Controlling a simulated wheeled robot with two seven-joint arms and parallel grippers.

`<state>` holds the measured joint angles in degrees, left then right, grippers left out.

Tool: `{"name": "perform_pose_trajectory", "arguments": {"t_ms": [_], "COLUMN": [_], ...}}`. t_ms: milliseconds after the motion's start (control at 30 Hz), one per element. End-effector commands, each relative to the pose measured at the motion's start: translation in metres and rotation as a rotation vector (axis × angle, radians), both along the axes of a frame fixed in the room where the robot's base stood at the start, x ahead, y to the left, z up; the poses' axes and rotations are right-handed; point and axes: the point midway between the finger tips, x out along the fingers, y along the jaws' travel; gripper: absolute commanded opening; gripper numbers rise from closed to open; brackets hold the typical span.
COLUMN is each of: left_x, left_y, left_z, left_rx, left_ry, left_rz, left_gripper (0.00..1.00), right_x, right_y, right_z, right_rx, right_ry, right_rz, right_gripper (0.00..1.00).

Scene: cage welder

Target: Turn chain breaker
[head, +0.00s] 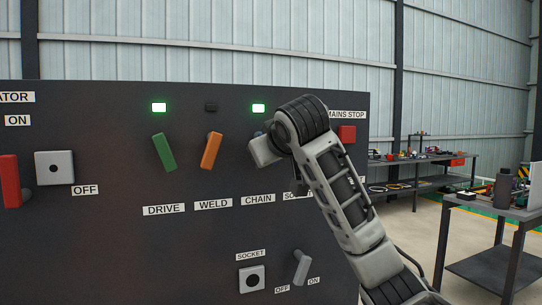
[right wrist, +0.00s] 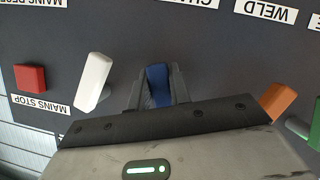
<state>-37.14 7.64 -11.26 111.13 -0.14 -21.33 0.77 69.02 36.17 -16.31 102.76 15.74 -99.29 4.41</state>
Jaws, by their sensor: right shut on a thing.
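The chain breaker is a blue lever (right wrist: 158,82) on the dark panel, seen in the right wrist view between my fingers. My right gripper (right wrist: 156,98) is shut on this lever, one finger on each side. In the head view my right gripper (head: 264,151) is at the panel above the CHAIN label (head: 258,198) and hides most of the lever. The lamp (head: 258,108) above it is lit green. My left gripper is not in view.
Left of my right gripper are the orange WELD lever (head: 211,150) and green DRIVE lever (head: 164,152). A white lever (right wrist: 94,82) stands close on the other side, near the red mains stop (head: 347,135). My right arm covers part of the panel's right side.

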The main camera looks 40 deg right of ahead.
Motion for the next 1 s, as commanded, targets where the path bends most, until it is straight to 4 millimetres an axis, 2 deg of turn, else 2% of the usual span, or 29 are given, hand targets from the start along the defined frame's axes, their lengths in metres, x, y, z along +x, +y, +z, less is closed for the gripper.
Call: {"name": "perform_pose_trajectory", "arguments": {"t_ms": [133, 167, 233, 633, 767, 1000], "left_x": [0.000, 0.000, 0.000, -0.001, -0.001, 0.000], "left_y": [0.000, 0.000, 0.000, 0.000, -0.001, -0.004], "left_z": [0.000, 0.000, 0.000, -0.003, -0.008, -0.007], "left_rx": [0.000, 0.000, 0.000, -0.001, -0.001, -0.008], "left_ry": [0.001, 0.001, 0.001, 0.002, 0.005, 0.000], "left_rz": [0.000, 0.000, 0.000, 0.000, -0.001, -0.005], "left_gripper": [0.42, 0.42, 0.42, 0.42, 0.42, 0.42], "right_x": [0.000, 0.000, 0.000, -0.006, -0.023, -0.069], "right_y": [0.000, 0.000, 0.000, 0.003, 0.010, 0.027], "right_z": [0.002, 0.002, 0.002, 0.003, 0.010, 0.031], "right_rx": [-0.004, -0.004, -0.003, -0.002, -0.002, -0.003], "right_ry": [-0.004, -0.004, -0.004, -0.006, -0.008, -0.009], "right_rz": [0.000, 0.000, 0.000, 0.001, 0.002, 0.001], "right_gripper": [0.00, 0.23, 0.42, 0.42, 0.42, 0.42]}}
